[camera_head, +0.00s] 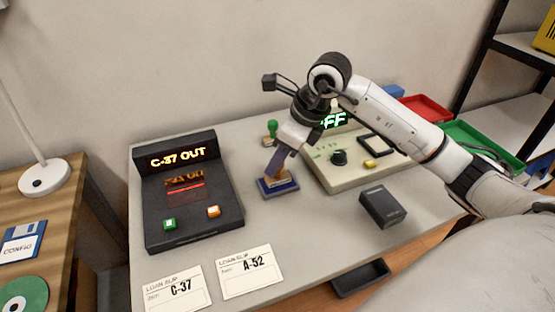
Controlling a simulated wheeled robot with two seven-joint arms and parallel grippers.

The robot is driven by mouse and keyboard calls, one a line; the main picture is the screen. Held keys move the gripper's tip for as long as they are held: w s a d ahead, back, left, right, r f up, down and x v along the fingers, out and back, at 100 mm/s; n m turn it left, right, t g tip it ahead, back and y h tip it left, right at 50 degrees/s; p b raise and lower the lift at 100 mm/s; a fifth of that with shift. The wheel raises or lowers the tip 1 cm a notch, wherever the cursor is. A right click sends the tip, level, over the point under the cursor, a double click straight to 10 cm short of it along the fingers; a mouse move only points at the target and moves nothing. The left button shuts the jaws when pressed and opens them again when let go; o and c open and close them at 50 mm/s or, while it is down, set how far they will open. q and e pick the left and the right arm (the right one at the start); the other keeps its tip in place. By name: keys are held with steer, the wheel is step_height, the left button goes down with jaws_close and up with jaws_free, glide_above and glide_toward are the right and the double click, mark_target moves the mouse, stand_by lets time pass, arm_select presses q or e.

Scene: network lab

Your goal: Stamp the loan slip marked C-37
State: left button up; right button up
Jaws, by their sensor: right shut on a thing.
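The loan slip marked C-37 (178,290) lies flat at the front left of the grey table. A second slip marked A-52 (246,272) lies to its right. My right gripper (279,162) is at the middle of the table, pointing down and shut on a stamp (283,180) with a wood-coloured base. The stamp is at a dark blue pad (265,191); I cannot tell whether it touches it. The gripper hides most of the stamp. A green-handled stamp (271,130) stands behind. My left gripper is not in view.
A black console (232,199) reading "C-37 OUT" stands at the left, with green and orange buttons. A pale device (349,180) with a knob is at the right, behind a dark grey box (382,207). Red (425,108) and green (480,142) trays sit at the far right.

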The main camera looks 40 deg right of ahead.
steer(key=shift+s+f, duration=0.1)
stand_by(0.5)
steer(key=shift+r+p, duration=2.5)
steer(key=shift+r, duration=1)
